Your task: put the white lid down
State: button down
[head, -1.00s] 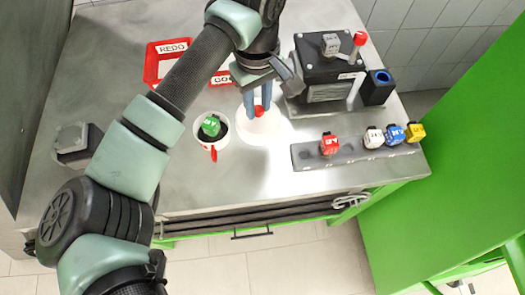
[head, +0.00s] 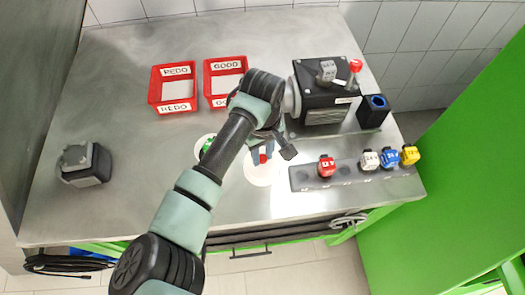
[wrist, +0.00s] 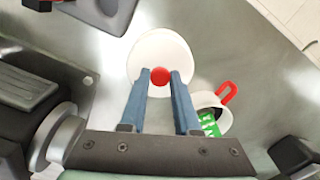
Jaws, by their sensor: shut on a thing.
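The white lid (head: 259,174) is a round disc with a red knob (wrist: 160,77). It also shows in the wrist view (wrist: 172,47), below the fingertips. My gripper (wrist: 160,80) has its two blue fingers shut on the red knob. In the head view my gripper (head: 263,154) is partly hidden by my arm. The lid appears flat, at or close to the steel table top; I cannot tell whether it touches. A white mug with a red handle (wrist: 228,92) stands beside the lid, with a green block (wrist: 209,122) in it. My arm hides most of the mug in the head view.
A grey strip (head: 345,175) with red, white, blue and yellow blocks lies just right of the lid. A black pump unit (head: 325,95) stands behind. Red trays marked REDO (head: 157,85) and GOOD (head: 211,90) are at the back. The table's left part is clear around a dark block (head: 84,163).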

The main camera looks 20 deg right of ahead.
aim_at(263, 158)
jog(key=c, duration=1.1)
grip_release()
jog(key=shift+f, duration=0.15)
jog(key=o, duration=0.5)
jog(key=shift+c, duration=0.2)
notch_tip(263, 158, up, 12)
jog(key=b, duration=0.3)
jog(key=shift+r, duration=0.25)
